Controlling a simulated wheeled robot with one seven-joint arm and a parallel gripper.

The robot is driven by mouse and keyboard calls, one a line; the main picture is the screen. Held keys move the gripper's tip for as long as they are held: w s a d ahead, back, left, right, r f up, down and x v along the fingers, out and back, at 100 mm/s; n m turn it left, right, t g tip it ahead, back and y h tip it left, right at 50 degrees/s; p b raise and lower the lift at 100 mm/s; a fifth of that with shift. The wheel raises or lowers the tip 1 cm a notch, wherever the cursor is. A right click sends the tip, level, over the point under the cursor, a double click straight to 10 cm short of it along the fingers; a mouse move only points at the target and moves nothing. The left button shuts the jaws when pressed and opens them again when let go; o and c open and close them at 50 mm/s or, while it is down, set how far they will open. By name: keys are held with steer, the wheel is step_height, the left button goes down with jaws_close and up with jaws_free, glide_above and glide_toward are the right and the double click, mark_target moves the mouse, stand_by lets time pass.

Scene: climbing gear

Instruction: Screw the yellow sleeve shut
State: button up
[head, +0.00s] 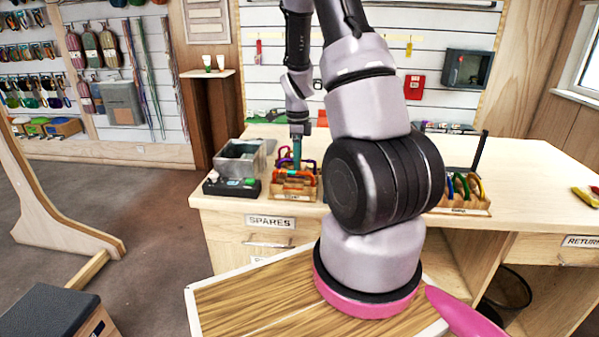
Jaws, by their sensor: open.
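Colored carabiners stand in two wooden racks on the counter. The left rack (293,196) holds several, among them a purple one, a red one and an orange one. The right rack (462,209) holds green, blue and yellow ones, partly hidden behind my arm. I cannot make out which carabiner has the yellow sleeve, or whether a sleeve is open or shut. My gripper (297,163) points down at the left rack, just above or among its carabiners. It is open; whether it touches one is too small to tell.
A grey metal bin (240,160) and a black device (232,187) stand left of the left rack. A dark upright post (481,150) rises behind the right rack. The counter (540,185) is mostly clear at the right, with a red-and-yellow item (585,197) near its edge.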

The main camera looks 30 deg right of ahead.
steer(key=shift+f, duration=0.55)
steer(key=shift+w+d, duration=0.4)
steer(key=shift+w, duration=0.25)
steer(key=shift+r, duration=0.2)
steer(key=shift+r, duration=1.25)
steer(key=shift+s+a, duration=0.45)
steer(key=shift+s, duration=0.15)
